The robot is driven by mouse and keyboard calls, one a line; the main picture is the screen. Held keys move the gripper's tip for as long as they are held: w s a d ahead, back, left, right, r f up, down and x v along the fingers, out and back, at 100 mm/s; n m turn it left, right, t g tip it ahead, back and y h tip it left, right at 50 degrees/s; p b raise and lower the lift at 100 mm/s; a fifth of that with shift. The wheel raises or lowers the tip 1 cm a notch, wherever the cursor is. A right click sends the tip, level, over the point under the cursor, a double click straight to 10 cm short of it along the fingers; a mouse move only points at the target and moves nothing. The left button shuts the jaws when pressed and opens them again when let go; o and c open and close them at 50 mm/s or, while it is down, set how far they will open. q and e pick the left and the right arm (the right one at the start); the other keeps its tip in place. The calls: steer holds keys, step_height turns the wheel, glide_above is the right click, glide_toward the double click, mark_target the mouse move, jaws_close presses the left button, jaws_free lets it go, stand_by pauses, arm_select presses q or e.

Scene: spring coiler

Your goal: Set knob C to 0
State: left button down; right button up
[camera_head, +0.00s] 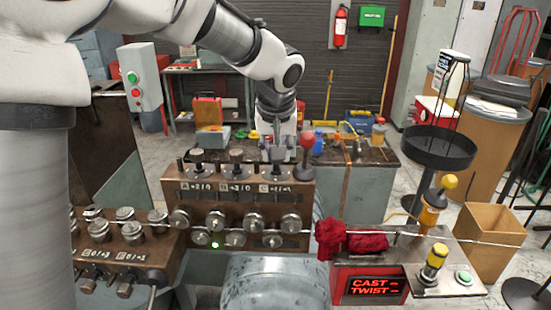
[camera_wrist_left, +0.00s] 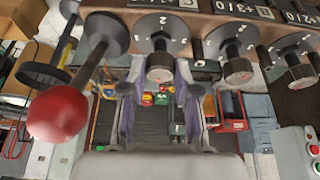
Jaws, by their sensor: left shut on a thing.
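Knob C (camera_wrist_left: 160,66) is a dark grip with a metal end on a round numbered dial (camera_wrist_left: 163,28), the right-hand one of three on the brown panel (camera_head: 245,186). My left gripper (camera_head: 284,148) reaches down to it from above and behind, and mostly hides it in the head view. In the left wrist view my left gripper's fingers (camera_wrist_left: 155,88) stand on both sides of the knob, shut on it. The label plate below it begins with C (camera_head: 264,188); its digits are too small to read surely. My right gripper is out of view.
A red ball-topped lever (camera_head: 307,142) stands close right of knob C. Knob B (camera_head: 236,158) and knob A (camera_head: 197,160) stand to its left. Metal rollers (camera_head: 235,220) and a wire are in front.

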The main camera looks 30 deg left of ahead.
arm_select(q)
steer(key=shift+f+n+g+b, duration=0.1)
steer(key=shift+n+g+b, duration=0.25)
steer(key=shift+n, duration=0.65)
steer(key=c, duration=0.8)
jaws_free()
steer(key=shift+w, duration=0.1)
steer(key=shift+c, duration=0.2)
step_height(320, 180, up, 10)
